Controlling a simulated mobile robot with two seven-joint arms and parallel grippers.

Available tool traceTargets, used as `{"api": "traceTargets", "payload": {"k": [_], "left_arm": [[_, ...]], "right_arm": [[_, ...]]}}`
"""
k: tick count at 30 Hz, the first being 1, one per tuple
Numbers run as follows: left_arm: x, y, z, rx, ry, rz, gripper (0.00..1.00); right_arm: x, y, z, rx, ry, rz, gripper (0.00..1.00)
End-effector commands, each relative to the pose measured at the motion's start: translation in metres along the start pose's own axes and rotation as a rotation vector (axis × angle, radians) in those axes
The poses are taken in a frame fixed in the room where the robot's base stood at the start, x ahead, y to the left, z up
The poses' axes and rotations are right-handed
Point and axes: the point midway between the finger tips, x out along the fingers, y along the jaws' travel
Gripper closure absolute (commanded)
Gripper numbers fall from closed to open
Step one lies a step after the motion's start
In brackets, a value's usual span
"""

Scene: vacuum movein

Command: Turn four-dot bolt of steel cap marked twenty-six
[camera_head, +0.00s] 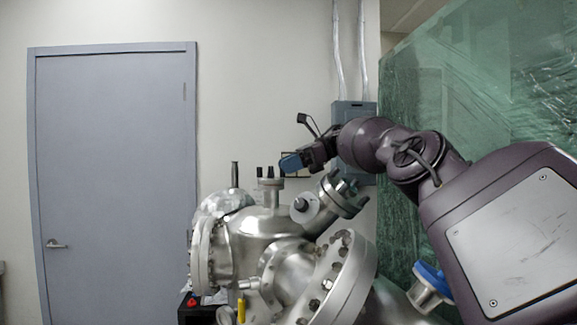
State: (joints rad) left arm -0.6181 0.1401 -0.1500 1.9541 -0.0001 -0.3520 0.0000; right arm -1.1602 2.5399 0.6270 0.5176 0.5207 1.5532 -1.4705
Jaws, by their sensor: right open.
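A steel vacuum chamber (262,222) with several capped ports stands at the lower middle. A small top flange (270,183) carries upright dark bolts. An angled port (342,194) with bolts points up and right, and a large bolted flange (347,282) faces right. No number or dot marks are legible, so I cannot tell which cap is marked twenty-six. My left gripper is not in view.
A blue-rimmed steel part (430,287) is at the lower right beside my arm. A green plastic-wrapped panel (470,80) fills the right side. A grey electrical box (352,115) is on the wall. A closed grey door (115,170) is at left, with clear room before it.

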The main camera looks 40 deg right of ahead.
Motion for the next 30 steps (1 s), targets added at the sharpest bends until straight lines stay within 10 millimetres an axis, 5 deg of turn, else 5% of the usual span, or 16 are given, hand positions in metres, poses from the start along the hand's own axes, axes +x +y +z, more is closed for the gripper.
{"api": "traceTargets", "payload": {"k": [30], "left_arm": [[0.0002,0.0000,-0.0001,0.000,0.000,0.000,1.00]], "right_arm": [[-0.0001,0.0057,0.0013,0.106,-0.003,-0.261,0.59]]}}
